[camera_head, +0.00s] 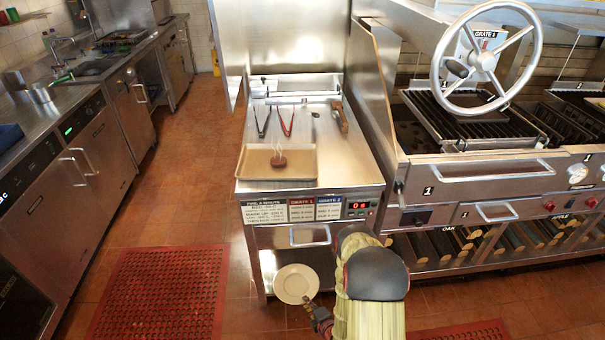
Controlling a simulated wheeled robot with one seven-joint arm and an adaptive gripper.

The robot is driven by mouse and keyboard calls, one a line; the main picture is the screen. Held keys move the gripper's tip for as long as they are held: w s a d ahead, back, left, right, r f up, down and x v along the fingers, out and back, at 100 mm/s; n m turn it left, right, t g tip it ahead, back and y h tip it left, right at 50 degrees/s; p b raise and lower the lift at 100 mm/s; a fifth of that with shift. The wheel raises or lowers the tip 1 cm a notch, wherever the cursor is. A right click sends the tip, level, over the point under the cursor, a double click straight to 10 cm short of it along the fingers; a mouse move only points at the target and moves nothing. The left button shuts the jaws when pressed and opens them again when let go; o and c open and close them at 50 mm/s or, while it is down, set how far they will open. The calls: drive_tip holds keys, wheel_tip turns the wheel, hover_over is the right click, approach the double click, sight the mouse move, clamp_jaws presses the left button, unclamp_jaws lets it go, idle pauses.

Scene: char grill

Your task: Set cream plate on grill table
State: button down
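The cream plate (294,283) is low in front of the grill table, below the height of its top. Its round face shows almost fully. My gripper (308,301) is at the plate's lower right rim and appears shut on it; the fingers are small in this view. The grill table (352,170) is a steel table with a sign panel and a red display on its front. The plate is apart from the tabletop.
A tan tray (247,174) with a steaming brown patty (278,159) covers the left front of the tabletop. Tongs (287,122) and other tools lie behind it. The tabletop's right front is bare. A grill with a large handwheel (439,50) stands right.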

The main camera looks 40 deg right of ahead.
drive_tip(key=w+a+r, duration=0.2)
drive_tip(key=a+r, duration=0.4)
drive_tip(key=r, duration=0.5)
drive_tip(key=w+a+r+n+y, duration=0.1)
drive_tip(key=w+a+r, duration=0.1)
drive_tip(key=a+r, duration=0.5)
drive_tip(key=w+a+r, duration=0.3)
drive_tip(key=a+r, duration=0.4)
drive_tip(key=r, duration=0.7)
drive_tip(key=shift+r+n+y, duration=0.3)
drive_tip(key=shift+r+y, duration=0.05)
drive_tip(key=shift+y, duration=0.05)
drive_tip(key=shift+s, duration=0.1)
